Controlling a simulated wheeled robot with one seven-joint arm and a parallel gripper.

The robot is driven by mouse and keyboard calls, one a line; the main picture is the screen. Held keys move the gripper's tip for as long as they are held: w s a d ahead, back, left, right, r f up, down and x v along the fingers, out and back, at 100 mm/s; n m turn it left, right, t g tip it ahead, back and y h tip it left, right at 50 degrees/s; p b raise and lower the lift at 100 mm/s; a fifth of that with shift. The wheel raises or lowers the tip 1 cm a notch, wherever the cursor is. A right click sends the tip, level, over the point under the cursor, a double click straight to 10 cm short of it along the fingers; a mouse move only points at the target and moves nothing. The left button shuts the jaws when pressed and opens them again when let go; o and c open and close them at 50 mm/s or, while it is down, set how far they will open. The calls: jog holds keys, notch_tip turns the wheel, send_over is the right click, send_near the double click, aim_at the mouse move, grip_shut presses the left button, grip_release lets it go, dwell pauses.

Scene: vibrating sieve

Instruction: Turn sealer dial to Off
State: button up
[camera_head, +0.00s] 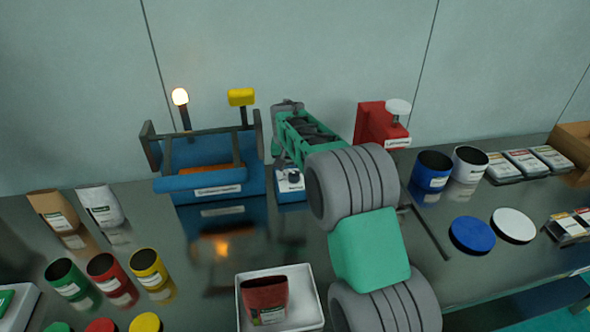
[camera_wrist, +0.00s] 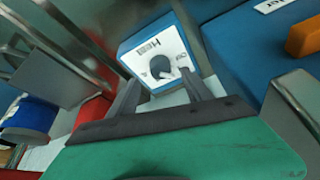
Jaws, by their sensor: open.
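The sealer dial (camera_wrist: 160,68) is a dark round knob on the white face of a small blue box (camera_wrist: 187,20). The face carries printed marks, upside down in the wrist view; which mark the knob points to is too small to tell. In the head view the blue box (camera_head: 291,190) stands beside the blue sealer (camera_head: 215,186), and my arm partly covers it. My gripper (camera_wrist: 160,80) is open in the wrist view, with its two dark fingers on either side of the dial. I cannot tell whether they touch it.
The sealer (camera_wrist: 245,50) with its orange part (camera_wrist: 303,37) is close on the right in the wrist view. A red clamp-like device (camera_head: 375,124) stands right of my arm. A white tray (camera_head: 305,318) holds a red pouch (camera_head: 264,296). Several pots stand at front left.

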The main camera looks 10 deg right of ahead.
aim_at(294, 174)
jog(key=x, duration=0.5)
jog(key=shift+w+p, duration=0.1)
jog(key=shift+p, duration=0.2)
jog(key=shift+c, duration=0.2)
grip_shut()
